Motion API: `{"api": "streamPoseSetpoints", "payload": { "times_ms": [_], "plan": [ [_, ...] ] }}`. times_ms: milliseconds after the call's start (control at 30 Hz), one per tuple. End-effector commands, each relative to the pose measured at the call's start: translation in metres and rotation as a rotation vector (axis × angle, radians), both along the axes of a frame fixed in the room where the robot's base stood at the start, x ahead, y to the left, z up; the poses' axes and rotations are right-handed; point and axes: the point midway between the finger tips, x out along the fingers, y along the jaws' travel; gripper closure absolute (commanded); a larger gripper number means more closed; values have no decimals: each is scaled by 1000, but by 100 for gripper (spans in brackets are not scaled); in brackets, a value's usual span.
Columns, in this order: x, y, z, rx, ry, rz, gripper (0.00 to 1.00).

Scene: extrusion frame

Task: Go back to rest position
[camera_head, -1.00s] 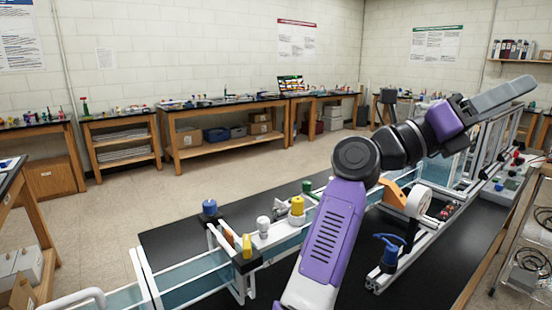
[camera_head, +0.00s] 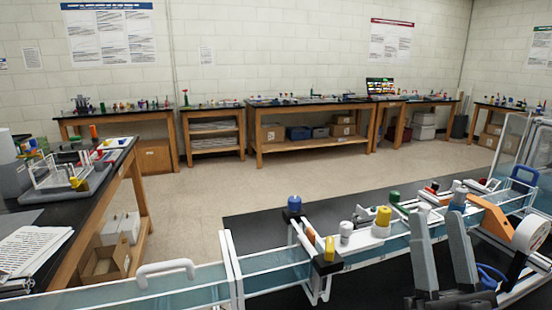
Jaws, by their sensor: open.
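My gripper (camera_head: 437,218) is at the lower right of the head view. Its two grey fingers point up and stand apart, with nothing held between them. It shows in front of the white extrusion frame with bluish panels (camera_head: 275,280) and the black tabletop (camera_head: 262,222). I cannot tell whether it touches anything. The rest of my arm is out of view.
Along the frame are a blue knob (camera_head: 294,203), a yellow cylinder (camera_head: 383,216), and a white-and-orange part (camera_head: 525,235) right of my gripper. A side bench (camera_head: 115,165) with several items stands at left. The floor (camera_head: 210,195) between is clear.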

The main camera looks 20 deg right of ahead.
Motion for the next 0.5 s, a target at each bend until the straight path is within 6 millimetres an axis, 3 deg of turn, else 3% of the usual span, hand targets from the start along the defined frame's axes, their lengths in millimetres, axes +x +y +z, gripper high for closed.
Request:
{"api": "streamPoseSetpoints", "payload": {
  "times_ms": [33, 267, 500],
  "plan": [
    [-4, 9, -22, -23, 75, 6, 50],
    [-33, 47, -109, -108, 374, 36, 50],
    [-88, 78, -188, -150, 660, 79, 50]
  ]
}}
